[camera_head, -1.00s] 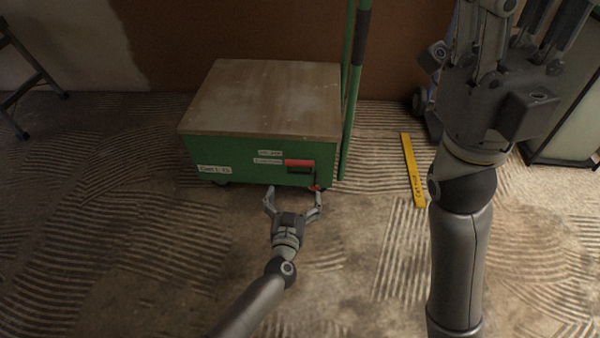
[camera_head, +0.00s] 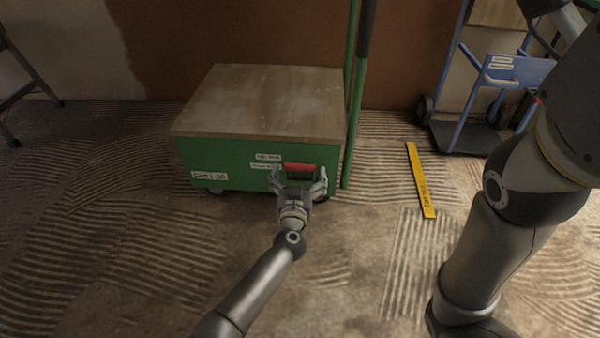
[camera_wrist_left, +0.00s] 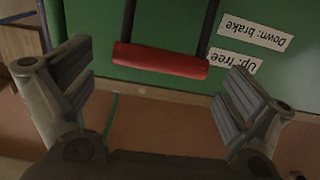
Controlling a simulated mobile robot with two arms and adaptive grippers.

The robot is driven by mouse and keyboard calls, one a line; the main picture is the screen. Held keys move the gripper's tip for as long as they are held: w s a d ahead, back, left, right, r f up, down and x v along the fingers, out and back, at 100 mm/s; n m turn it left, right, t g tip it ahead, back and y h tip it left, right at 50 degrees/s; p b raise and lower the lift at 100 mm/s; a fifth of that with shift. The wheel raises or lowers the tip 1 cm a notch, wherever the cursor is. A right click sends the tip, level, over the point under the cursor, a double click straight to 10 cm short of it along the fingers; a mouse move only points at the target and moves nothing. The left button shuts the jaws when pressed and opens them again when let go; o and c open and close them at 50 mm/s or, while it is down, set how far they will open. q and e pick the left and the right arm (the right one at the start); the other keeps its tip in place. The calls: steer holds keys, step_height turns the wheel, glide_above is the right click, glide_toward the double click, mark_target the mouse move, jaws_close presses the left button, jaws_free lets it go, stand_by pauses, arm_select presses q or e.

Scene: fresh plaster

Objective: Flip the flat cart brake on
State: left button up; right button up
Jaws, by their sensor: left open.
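The flat cart (camera_head: 225,155) has a green front and a wooden top. Its brake lever is a red bar (camera_head: 299,168) at the right of that front; in the left wrist view the red bar (camera_wrist_left: 160,61) sits on two dark arms. That view is upside down, and the bar lies near the "Up: free" label (camera_wrist_left: 236,61), its arms running down the cart. A "Down: brake" label (camera_wrist_left: 252,36) is beside it. My left gripper (camera_head: 299,181) is open, its fingers on either side of the bar; I cannot tell contact. My right gripper is out of view.
Green poles (camera_head: 357,100) rise at the cart's right side. A yellow strip (camera_head: 420,180) lies on the ridged floor. A blue trolley (camera_head: 515,72) stands at the back right, and ladder legs (camera_head: 30,68) at the left. My right arm fills the right edge.

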mark_target(300, 168)
arm_select(q)
steer(key=shift+w+f+b, duration=0.15)
steer(key=shift+w+b, duration=0.4)
steer(key=shift+w, duration=1)
